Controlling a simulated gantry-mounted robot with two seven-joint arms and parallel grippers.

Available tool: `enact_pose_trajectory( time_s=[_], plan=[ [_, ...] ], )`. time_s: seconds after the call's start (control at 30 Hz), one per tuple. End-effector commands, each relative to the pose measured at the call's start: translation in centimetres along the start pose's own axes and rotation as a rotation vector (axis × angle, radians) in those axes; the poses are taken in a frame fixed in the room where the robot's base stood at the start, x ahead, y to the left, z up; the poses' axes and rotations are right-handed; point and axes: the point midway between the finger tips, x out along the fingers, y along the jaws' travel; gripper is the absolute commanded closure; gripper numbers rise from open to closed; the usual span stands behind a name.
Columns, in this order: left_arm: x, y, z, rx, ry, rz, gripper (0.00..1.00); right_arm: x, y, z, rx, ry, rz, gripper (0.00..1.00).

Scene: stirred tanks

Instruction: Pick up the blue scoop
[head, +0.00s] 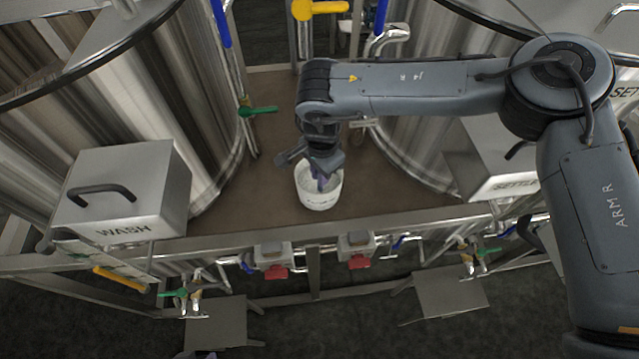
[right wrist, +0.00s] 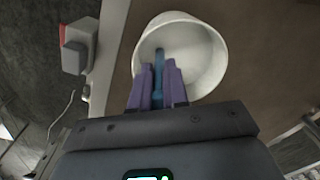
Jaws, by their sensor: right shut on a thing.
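The blue scoop (right wrist: 158,68) shows in the right wrist view as a narrow blue handle between the purple fingers of my right gripper (right wrist: 157,85). My right gripper is shut on it. The scoop's lower end reaches into a white tub (right wrist: 205,60); whether it touches the bottom I cannot tell. In the head view my right gripper (head: 322,180) points down into the open top of the white tub (head: 319,200), and the scoop is mostly hidden there. My left gripper is not in view.
The tub stands on a brown deck (head: 270,190) between two large steel tanks. A box marked WASH (head: 125,190) is at the left and one marked SETTLE (head: 495,160) at the right. A steel rail (head: 400,218) runs along the deck's front, with red-knobbed valves (head: 275,272) below.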

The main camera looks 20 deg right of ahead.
Motion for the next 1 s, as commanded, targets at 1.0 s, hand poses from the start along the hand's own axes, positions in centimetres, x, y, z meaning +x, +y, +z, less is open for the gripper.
enact_pose_trajectory(
  time_s=[1.0],
  plan=[
    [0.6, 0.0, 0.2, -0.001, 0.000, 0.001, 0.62, -9.5, -0.2, 0.0, -0.001, 0.000, -0.002, 1.00]
  ],
)
